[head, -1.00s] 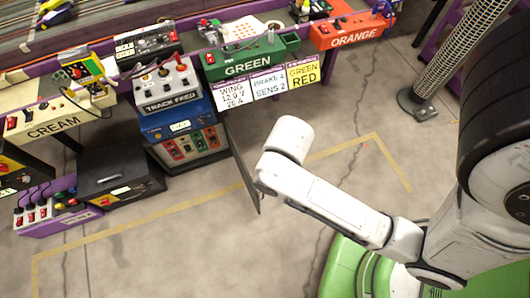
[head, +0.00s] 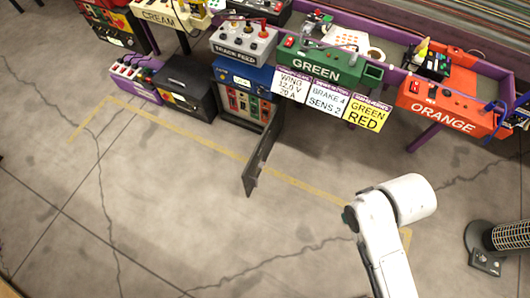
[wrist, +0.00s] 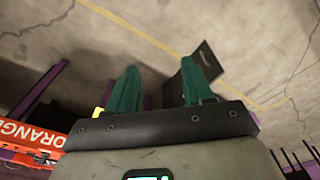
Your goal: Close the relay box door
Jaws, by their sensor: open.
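The relay box (head: 243,102) stands on the floor under the bench, with a blue top and a front of red, green and orange modules. Its dark door (head: 262,158) stands wide open, jutting out over the floor from the box's right side. In the wrist view the dark door panel (wrist: 209,62) shows beyond the right finger, partly hidden by it. My gripper (wrist: 158,78) has two green fingers spread apart with nothing between them. It looks apart from the door. In the head view my white arm is at the lower right, right of the door; the fingers do not show there.
A black box (head: 186,88) and a purple switch box (head: 136,78) stand left of the relay box. The green unit (head: 320,64) and orange unit (head: 446,108) sit on the bench. A post base (head: 486,262) stands at right. The floor in front is clear.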

